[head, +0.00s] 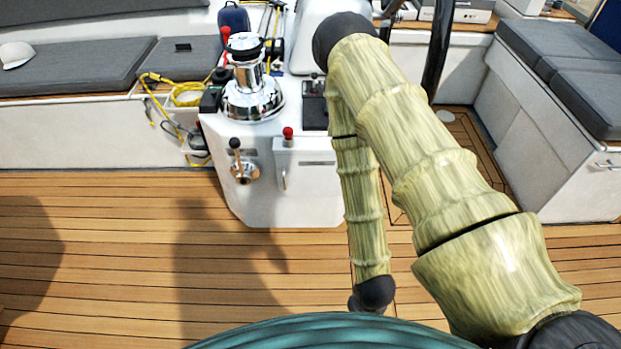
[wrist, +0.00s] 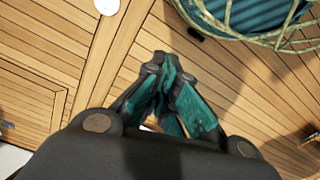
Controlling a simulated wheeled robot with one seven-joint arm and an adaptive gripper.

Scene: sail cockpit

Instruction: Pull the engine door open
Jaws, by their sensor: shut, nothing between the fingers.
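The engine door appears to be the white panel (head: 312,178) on the front of the white pedestal in the head view. A small upright handle (head: 284,180) is on its left side. The panel looks closed, and my arm covers part of the area at its right. My gripper (wrist: 166,68) shows in the wrist view with its teal fingers together and empty, above the wooden deck. The door and handle are not in the wrist view. In the head view the gripper itself is hidden; my arm reaches down to the right of the pedestal and well in front of it.
The pedestal carries a chrome winch (head: 250,90), a black-knobbed lever (head: 236,148) and a red-knobbed lever (head: 288,134). Yellow rope (head: 185,92) lies at left. Cushioned benches (head: 75,68) stand left and right (head: 575,65). The wooden deck (head: 110,235) in front is clear.

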